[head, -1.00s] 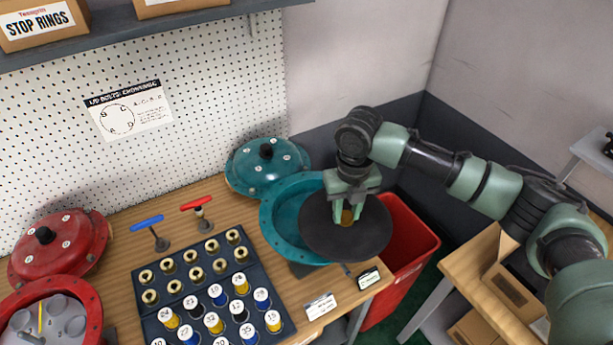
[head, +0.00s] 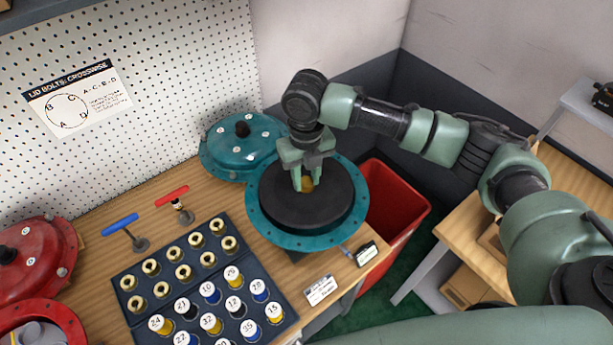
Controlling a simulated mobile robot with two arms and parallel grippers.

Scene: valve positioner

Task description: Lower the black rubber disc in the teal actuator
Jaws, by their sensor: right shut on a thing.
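The black rubber disc (head: 290,208) is over the open round teal actuator (head: 257,224) and looks centred within its flanged rim. I cannot tell how deep the disc sits. My right gripper (head: 305,186) points down and is shut on a small brass-coloured knob (head: 308,184) at the disc's middle. The actuator's inside is hidden by the disc. The teal lid (head: 228,140) with its black knob lies on the bench behind and left of the actuator. My left gripper is not in view.
A dark tray (head: 190,250) with brass fittings and numbered coloured spools stands left. Blue (head: 120,224) and red (head: 171,195) T-handled tools stand behind it. A red actuator (head: 62,318) and its lid (head: 35,255) are far left. A red bin (head: 405,205) is right of the bench.

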